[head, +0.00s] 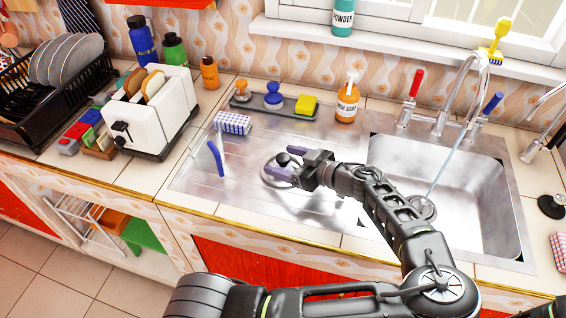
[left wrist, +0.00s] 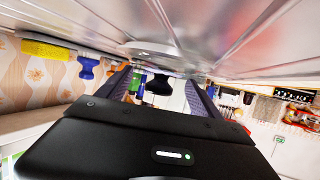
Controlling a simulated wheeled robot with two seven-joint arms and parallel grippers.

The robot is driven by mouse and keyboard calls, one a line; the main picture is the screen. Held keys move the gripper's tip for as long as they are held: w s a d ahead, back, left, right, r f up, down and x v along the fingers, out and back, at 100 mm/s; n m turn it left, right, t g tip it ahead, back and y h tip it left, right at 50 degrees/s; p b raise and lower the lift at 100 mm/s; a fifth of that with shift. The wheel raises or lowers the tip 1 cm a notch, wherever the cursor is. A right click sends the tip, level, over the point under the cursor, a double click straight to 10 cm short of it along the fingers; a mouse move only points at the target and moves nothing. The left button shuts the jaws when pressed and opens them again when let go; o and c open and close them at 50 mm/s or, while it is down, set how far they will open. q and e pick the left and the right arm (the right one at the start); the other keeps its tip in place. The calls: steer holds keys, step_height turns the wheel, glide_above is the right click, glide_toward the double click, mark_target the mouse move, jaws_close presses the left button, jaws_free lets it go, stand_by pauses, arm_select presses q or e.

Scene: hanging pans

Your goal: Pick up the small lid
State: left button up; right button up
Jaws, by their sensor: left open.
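A small round glass lid (head: 268,177) with a black knob (head: 283,159) lies on the metal drainboard, left of the sink. My left gripper (head: 279,172) is at the lid, low over the drainboard, with its fingers pointing left. In the left wrist view the open fingers (left wrist: 158,92) stand on either side of the black knob (left wrist: 159,84), with gaps visible between knob and fingers. The lid's glass rim (left wrist: 150,49) shows there against the metal surface. In the head view the gripper hides part of the lid. My right gripper is not in view.
A blue-handled item (head: 215,158) stands left of the lid, and a checked sponge (head: 233,123) lies behind it. A tray (head: 262,108) with brushes and a yellow sponge, and an orange soap bottle (head: 347,103), stand at the back. The sink (head: 430,165) is right.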

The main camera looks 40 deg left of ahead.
arm_select(q)
steer(key=shift+a+f, duration=0.15)
steer(key=shift+a, duration=0.2)
stand_by(0.3)
steer(key=shift+d+f, duration=0.15)
jaws_close()
stand_by(0.6)
